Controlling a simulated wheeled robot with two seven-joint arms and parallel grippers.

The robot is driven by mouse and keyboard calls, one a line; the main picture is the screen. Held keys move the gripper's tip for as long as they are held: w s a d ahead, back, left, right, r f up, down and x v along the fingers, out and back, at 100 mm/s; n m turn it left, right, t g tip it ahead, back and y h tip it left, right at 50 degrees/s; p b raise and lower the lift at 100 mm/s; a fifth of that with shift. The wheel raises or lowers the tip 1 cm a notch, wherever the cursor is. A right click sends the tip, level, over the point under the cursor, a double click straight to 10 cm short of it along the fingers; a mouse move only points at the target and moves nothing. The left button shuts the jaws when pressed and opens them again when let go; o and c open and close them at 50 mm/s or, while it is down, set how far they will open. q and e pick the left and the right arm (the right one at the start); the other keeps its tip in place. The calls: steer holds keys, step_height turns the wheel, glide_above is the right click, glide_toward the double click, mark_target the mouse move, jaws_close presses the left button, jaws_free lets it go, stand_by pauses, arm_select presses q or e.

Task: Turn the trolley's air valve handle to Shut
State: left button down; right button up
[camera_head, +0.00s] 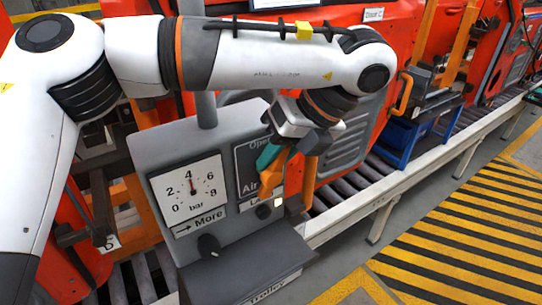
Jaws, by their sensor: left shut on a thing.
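The grey trolley panel (158,150) stands upright in front of me. Its dark air valve plate (244,165) shows the letters "Ope" at the top and "Air" lower down; the rest is covered. My left gripper (281,157) reaches down to this plate from the upper right and is shut on the air valve handle. An orange piece (272,178) at the fingertips looks like the handle, partly hidden. A teal part shows beside it. The "Shut" mark cannot be read. My right gripper is not in view.
A pressure dial (189,189) reads about 4 bar, above a "More" label and a black knob (209,246). A small dark button sits below the valve plate. A roller line (425,153) with orange doors and a blue bin (402,140) lies behind. Striped floor is free at right.

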arm_select(q)
steer(key=shift+d+f+g+y, duration=0.1)
steer(key=shift+d+g+y, duration=0.05)
steer(key=shift+g+y, duration=0.2)
steer(key=c, duration=1.3)
jaws_free()
